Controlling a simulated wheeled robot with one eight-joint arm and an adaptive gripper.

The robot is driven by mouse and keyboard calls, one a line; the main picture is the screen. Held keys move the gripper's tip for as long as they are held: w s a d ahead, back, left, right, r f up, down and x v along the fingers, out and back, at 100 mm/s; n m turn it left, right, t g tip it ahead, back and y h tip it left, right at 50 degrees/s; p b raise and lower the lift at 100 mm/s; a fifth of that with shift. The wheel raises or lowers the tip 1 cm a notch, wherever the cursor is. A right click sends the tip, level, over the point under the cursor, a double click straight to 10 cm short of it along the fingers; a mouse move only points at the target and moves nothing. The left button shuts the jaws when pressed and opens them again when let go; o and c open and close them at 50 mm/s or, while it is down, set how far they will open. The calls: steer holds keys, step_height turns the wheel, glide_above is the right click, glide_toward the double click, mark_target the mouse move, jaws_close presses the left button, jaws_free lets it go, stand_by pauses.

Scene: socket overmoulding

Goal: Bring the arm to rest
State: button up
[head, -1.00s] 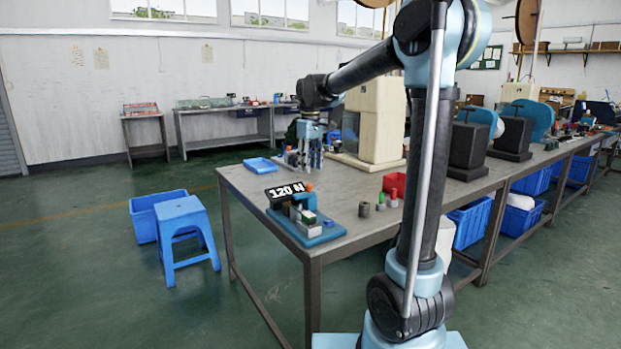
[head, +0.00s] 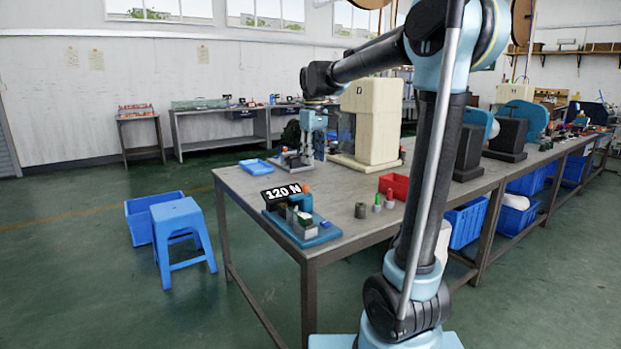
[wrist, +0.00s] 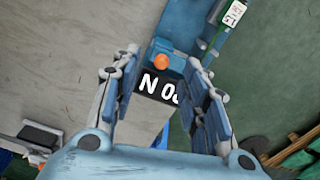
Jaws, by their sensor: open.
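My gripper (head: 312,153) hangs above the back left part of the workbench (head: 345,183) in the head view, fingers pointing down. In the wrist view its two fingers (wrist: 160,85) are spread apart with nothing held between them. Beyond the fingers, the wrist view shows a blue test device with an orange knob (wrist: 161,62) and a black display (wrist: 160,86). In the head view this blue device (head: 303,228) stands at the front left corner of the bench, its display reading 120 N, apart from the gripper.
A blue tray (head: 256,167) and a grey fixture (head: 291,160) lie near the gripper. A cream machine (head: 371,122) stands just right of it. A red bin (head: 394,185) and small cylinders (head: 361,210) sit toward the front. A blue stool (head: 183,238) stands on the floor at left.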

steer(key=s+d+f+m, duration=0.3)
steer(key=s+d+f, duration=0.3)
steer(key=s+f, duration=0.2)
steer(key=s+d+f+m+t, duration=0.1)
steer(key=s+d+f+m, duration=0.2)
steer(key=s, duration=0.9)
steer(key=s+d+f+m+t, duration=0.1)
steer(key=s+d+f+m, duration=0.2)
steer(key=s+d+f, duration=0.6)
step_height(320, 180, down, 4)
steer(key=shift+s+d+r, duration=0.1)
steer(key=shift+s+d, duration=0.25)
steer(key=shift+s, duration=0.2)
steer(key=shift+w+f, duration=0.2)
steer(key=shift+w, duration=0.25)
